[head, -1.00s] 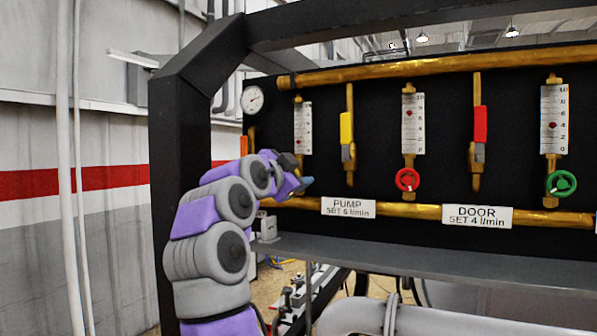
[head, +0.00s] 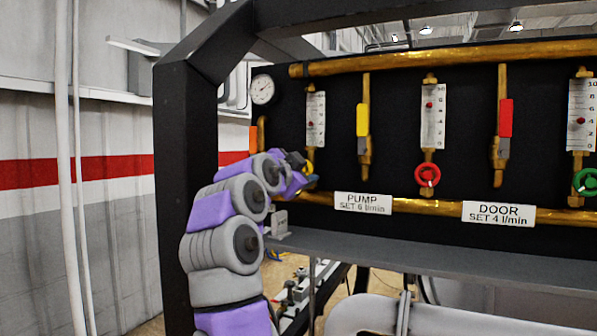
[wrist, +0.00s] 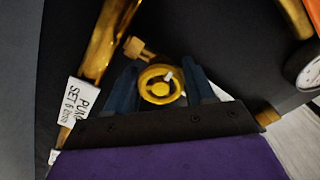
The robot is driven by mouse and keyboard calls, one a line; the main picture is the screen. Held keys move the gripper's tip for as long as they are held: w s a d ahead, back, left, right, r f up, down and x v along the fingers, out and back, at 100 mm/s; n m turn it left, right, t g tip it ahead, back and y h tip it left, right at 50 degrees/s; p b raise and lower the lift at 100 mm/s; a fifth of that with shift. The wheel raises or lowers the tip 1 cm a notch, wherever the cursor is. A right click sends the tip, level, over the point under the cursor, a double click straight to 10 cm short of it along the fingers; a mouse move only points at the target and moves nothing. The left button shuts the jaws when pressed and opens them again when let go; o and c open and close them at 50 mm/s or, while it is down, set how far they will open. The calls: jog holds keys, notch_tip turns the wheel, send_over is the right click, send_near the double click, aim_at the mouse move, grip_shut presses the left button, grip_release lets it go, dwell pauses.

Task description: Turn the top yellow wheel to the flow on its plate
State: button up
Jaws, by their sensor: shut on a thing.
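The yellow wheel (wrist: 158,86) shows in the wrist view between the two dark blue fingers of my gripper (wrist: 161,88). In the head view only a bit of the yellow wheel (head: 309,168) shows past my gripper (head: 308,181), at the foot of the leftmost flow gauge (head: 317,115). My gripper is shut on the wheel. The gauge has a small red float somewhat below mid-scale; its exact reading is too small to tell. The plate (head: 363,204) reads PUMP, SET 6 l/min, and it also shows sideways in the wrist view (wrist: 76,103).
A yellow lever (head: 362,120) and a red lever (head: 505,118) stand to the right. A red wheel (head: 427,175) and a green wheel (head: 586,182) sit under other gauges. The DOOR plate (head: 498,213) reads SET 4 l/min. A grey ledge (head: 430,258) runs below the panel.

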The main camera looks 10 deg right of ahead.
jog(key=shift+d+r, duration=0.1)
jog(key=shift+c, duration=1.2)
jog(key=shift+n, duration=0.3)
